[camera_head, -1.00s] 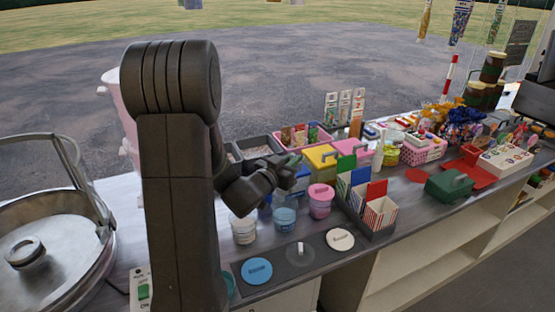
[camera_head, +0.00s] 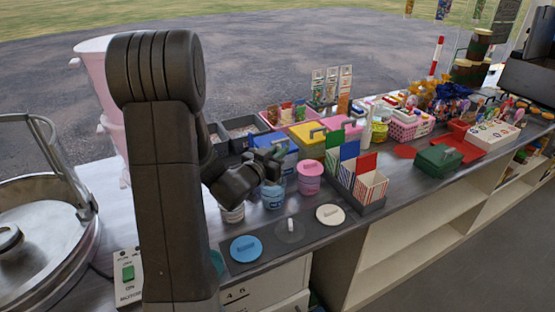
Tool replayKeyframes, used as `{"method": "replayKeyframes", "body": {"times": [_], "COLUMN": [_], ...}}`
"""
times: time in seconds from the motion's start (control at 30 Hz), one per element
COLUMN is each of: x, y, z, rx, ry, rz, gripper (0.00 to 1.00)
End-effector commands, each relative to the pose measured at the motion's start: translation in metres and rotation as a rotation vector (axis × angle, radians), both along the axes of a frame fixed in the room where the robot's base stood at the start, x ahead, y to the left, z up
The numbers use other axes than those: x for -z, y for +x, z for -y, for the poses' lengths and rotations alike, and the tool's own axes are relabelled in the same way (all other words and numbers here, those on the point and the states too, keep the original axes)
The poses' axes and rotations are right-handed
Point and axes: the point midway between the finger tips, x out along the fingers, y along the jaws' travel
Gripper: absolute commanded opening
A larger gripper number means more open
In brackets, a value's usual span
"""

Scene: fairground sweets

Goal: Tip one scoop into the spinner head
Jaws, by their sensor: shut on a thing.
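The spinner is a wide metal bowl (camera_head: 84,232) at the left edge, cut off by the frame. Its silvery round spinner head (camera_head: 40,232) with a raised cap lies inside. My gripper (camera_head: 271,161) is over the counter behind the small tubs, well to the right of the bowl. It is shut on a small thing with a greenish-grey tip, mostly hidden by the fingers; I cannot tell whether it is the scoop. A blue tub (camera_head: 272,198) and a pink tub (camera_head: 310,180) stand just below and right of it. A pale tub (camera_head: 232,214) is partly hidden by my arm.
Blue (camera_head: 245,249), clear (camera_head: 290,231) and white (camera_head: 330,214) lids lie along the front edge. A striped carton (camera_head: 371,186) stands in a grey holder. A switch box (camera_head: 128,276) sits beside the bowl. Pink containers (camera_head: 98,62) stand behind my arm.

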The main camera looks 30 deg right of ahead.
Motion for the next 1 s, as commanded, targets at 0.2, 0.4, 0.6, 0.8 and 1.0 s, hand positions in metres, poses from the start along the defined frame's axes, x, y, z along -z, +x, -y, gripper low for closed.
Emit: {"method": "replayKeyframes", "body": {"times": [0.2,0.4,0.6,0.8,1.0], "x": [0.003,0.014,0.024,0.034,0.044], "y": [0.000,0.000,0.000,0.000,0.000], "z": [0.000,0.000,0.000,0.000,0.000], "rx": [0.000,0.000,0.000,0.000,0.000], "ry": [0.000,0.000,0.000,0.000,0.000], "rz": [0.000,0.000,0.000,0.000,0.000], "gripper": [0.01,0.01,0.01,0.01,0.01]}}
